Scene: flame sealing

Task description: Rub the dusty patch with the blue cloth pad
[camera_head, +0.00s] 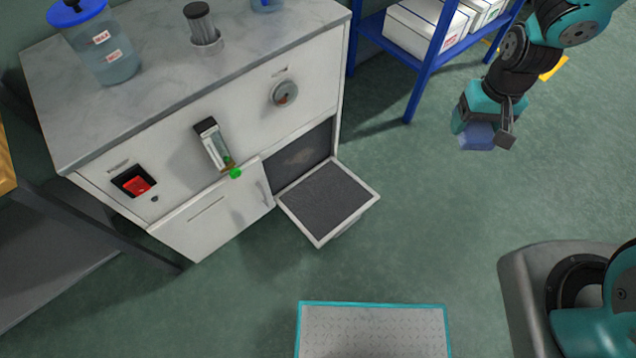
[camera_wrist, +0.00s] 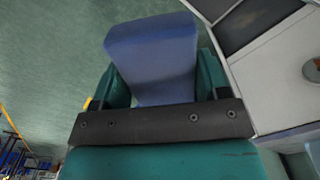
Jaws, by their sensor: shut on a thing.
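My gripper (camera_head: 489,125) is at the upper right of the head view, in the air right of the cabinet and apart from it. It is shut on the blue cloth pad (camera_head: 477,136), which sticks out below the fingers. In the wrist view the pad (camera_wrist: 152,52) sits between the two teal fingers. A brownish dusty patch (camera_head: 299,156) shows faintly on the dark panel inside the cabinet's open bay, behind the lowered flap. The pad is well away from this patch.
The white cabinet (camera_head: 240,100) has a lowered flap with a dark mesh (camera_head: 325,200) jutting out over the floor. A blue shelf rack (camera_head: 425,70) with white boxes stands beside my arm. A grey plate with a teal rim (camera_head: 372,335) lies on the floor. The floor between is clear.

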